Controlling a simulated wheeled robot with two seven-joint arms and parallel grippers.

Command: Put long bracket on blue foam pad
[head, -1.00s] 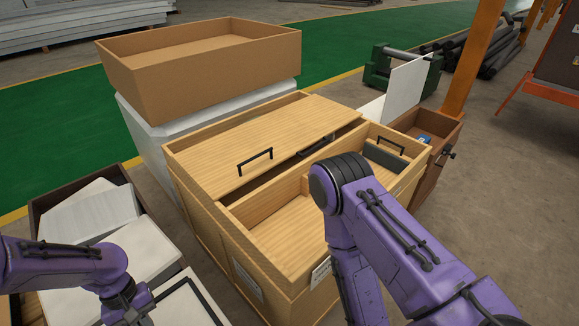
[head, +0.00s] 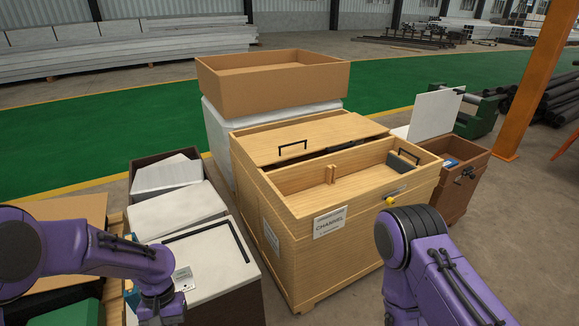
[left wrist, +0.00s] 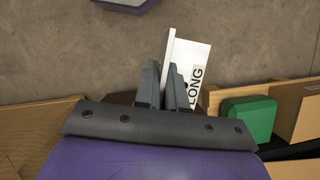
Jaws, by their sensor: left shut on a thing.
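My left gripper (left wrist: 165,82) is shut on a white piece (left wrist: 190,58) with a label reading LONG, which I take as the long bracket. It stands up between the fingers, above bare floor in the left wrist view. In the head view only my left arm shows at lower left; its fingers and the bracket are out of sight. My right arm is at lower right, its gripper out of frame. I cannot make out the blue foam pad for certain; a small blue patch (head: 130,294) shows by my left arm, and a blue item (head: 450,162) lies in the brown box.
A wooden chest (head: 350,245) labelled CHANNEL stands in the middle, its front compartment open. A cardboard tray (head: 272,95) sits behind it. A brown box (head: 462,185) with a raised white lid is at right. White-topped boxes (head: 215,258) and a green block (left wrist: 249,120) are at left.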

